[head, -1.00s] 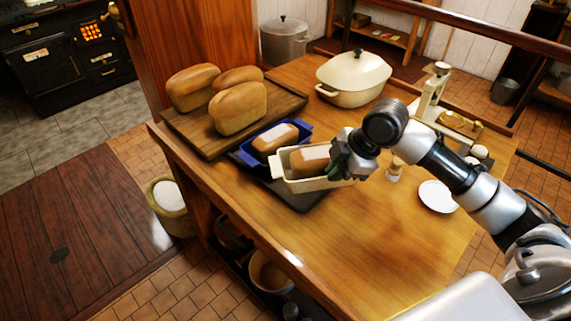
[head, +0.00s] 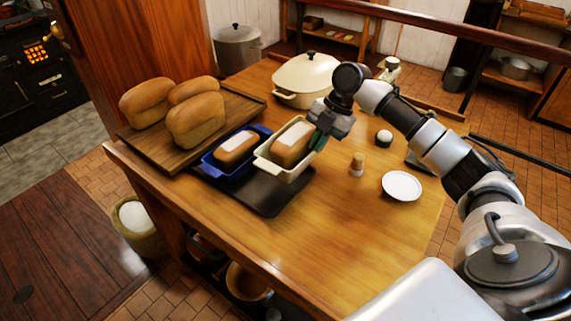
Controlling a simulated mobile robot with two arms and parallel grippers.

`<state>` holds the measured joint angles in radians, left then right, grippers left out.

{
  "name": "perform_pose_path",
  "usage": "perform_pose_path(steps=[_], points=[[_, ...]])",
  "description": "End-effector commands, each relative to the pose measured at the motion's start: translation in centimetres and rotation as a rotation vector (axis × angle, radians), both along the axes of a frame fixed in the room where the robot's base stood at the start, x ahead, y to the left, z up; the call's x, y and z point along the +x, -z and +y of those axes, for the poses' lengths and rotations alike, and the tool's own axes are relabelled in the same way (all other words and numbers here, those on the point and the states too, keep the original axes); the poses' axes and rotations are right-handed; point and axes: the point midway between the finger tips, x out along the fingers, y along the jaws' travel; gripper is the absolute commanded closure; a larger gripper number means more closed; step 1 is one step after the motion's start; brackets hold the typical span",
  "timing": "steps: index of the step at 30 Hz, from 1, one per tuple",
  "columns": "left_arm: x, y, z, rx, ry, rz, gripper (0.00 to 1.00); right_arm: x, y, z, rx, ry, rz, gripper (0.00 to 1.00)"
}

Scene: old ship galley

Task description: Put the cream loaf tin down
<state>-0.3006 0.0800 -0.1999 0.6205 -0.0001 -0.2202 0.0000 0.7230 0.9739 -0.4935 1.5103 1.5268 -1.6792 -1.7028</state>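The cream loaf tin (head: 292,173) holds a brown loaf with a white patch on top. It is upright over the right part of a dark mat (head: 265,201), beside the blue loaf tin (head: 214,168), and roughly parallel to it. Whether its base touches the mat is hard to tell. My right gripper (head: 316,138) is at the far right end of the cream tin and looks shut on its rim; the fingertips are partly hidden. My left gripper is not in view.
A wooden board (head: 165,151) with three loaves (head: 195,120) lies to the left. A cream lidded pot (head: 305,77) stands behind. The front tabletop is clear.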

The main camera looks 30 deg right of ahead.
Motion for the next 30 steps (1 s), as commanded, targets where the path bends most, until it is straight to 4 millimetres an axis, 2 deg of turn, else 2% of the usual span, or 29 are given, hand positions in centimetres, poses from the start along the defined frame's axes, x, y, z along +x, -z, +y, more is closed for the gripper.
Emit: perform_pose_path(steps=[3,10,16,24,29,30], points=[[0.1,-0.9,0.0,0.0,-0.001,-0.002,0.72,1.2,1.1,2.5,0.005,-0.002,-0.003,1.0],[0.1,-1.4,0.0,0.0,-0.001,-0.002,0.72,2.6,3.1,5.1,0.003,0.002,-0.004,1.0],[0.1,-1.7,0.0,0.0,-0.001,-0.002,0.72,2.8,4.1,5.5,0.0,0.003,-0.002,1.0],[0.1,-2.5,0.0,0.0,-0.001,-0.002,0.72,2.8,7.4,5.5,0.001,0.004,-0.003,1.0],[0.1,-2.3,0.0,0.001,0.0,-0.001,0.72,2.8,7.5,5.5,-0.001,0.002,-0.004,1.0],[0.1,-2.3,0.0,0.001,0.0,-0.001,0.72,2.7,7.7,5.4,-0.003,0.002,0.0,0.96]])
